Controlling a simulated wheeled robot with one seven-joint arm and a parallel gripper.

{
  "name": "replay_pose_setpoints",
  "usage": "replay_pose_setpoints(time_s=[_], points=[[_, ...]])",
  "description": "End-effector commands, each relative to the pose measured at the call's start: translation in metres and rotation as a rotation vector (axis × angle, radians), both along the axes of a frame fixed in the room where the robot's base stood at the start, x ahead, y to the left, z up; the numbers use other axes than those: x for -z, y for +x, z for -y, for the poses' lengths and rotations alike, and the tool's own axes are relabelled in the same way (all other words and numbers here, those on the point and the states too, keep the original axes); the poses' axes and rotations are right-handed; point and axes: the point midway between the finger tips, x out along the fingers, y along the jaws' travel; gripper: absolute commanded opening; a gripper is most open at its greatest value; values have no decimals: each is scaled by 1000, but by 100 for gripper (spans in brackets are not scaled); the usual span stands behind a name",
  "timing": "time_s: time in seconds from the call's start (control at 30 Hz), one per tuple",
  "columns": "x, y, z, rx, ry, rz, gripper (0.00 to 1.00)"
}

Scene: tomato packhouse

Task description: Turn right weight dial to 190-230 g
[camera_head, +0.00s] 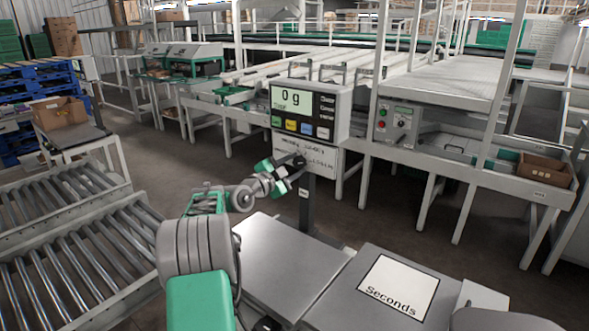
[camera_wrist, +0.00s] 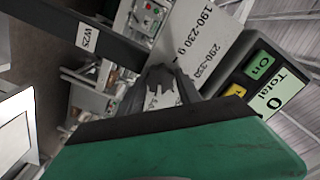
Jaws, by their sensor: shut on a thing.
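The white dial panel (camera_head: 322,158) hangs under the scale display and carries printed weight ranges. In the wrist view the panel (camera_wrist: 195,38) looks tilted, and "190-230 g" and "290-330" can be read on it. My gripper (camera_head: 296,163) is at the front of this panel in the head view. In the wrist view its dark fingers (camera_wrist: 160,84) are shut on what seems to be the dial, in front of the panel's edge. The fingers hide most of the dial, and I cannot tell where its pointer stands.
The scale display (camera_head: 297,100) above reads 0 g, with coloured buttons below the reading. A dark post (camera_head: 307,205) stands beneath the panel. A grey platform (camera_head: 285,262) and a "Seconds" sign (camera_head: 398,287) lie in front. Roller conveyors (camera_head: 75,245) are at left.

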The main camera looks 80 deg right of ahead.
Motion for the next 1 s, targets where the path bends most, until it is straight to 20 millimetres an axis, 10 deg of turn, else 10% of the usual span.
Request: replay_pose_setpoints(time_s=[1.0], points=[[-1,0,0,0,379,-872,0]])
